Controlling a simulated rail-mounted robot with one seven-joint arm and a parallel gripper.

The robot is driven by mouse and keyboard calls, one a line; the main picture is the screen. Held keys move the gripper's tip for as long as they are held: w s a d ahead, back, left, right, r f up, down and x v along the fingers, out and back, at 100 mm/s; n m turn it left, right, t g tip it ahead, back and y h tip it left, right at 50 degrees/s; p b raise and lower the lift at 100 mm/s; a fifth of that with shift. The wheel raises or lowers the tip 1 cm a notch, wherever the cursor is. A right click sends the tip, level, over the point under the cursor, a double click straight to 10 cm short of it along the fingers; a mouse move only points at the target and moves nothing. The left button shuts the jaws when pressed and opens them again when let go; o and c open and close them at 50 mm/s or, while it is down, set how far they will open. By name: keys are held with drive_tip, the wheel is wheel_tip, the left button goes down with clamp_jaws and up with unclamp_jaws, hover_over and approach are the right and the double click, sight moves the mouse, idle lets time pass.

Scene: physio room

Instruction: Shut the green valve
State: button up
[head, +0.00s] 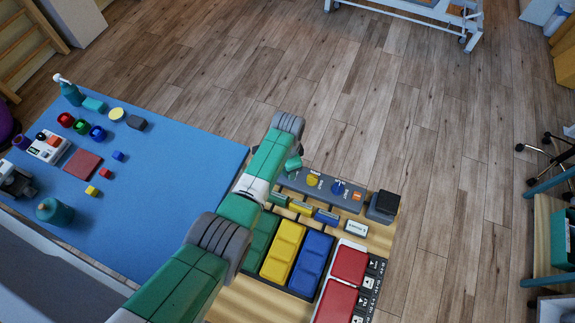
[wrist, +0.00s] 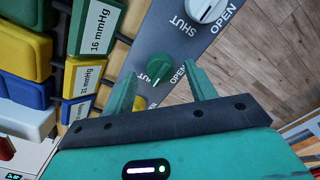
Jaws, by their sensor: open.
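The green valve (wrist: 160,66) is a round knob on a grey panel strip, with SHUT printed to its lower left and OPEN to its lower right in the wrist view. A small white mark shows at its lower edge, between the two words; its exact setting is hard to tell. My gripper (wrist: 163,80) is open, its two green fingers apart, one towards each side of the knob. I cannot tell whether they touch it. In the head view my gripper (head: 293,163) is partly hidden by my arm at the panel's left end, and the green valve is not clearly visible there.
A pale grey knob (wrist: 207,9) sits beside the green one. Yellow (head: 313,179) and blue (head: 338,187) knobs are further right on the panel. Labelled gauges (wrist: 97,27), coloured pads and a black block (head: 383,205) crowd the board. A blue mat (head: 170,165) with small objects lies left.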

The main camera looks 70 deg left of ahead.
wheel_tip(320, 180, up, 7)
drive_tip(key=shift+f+p, duration=0.1)
drive_tip(key=shift+p, duration=0.65)
